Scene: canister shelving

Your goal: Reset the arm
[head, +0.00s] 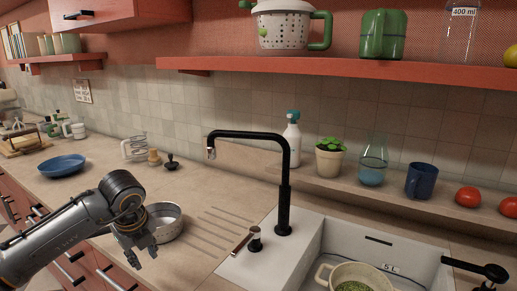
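My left gripper (143,254) hangs in front of the counter at the lower left, with its arm coming in from the left edge. Its fingers point down, and nothing shows held in it. The fingers are small and dark, so I cannot tell how far apart they are. A round metal bowl (166,219) stands on the counter just behind the gripper and is partly covered by it. My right gripper is not in view.
The counter holds a blue plate (62,165), a glass measuring jug (135,148) and a black faucet (284,195). A pot (322,275) sits in the white sink (345,235). A red shelf (340,78) runs above. Counter between plate and jug is clear.

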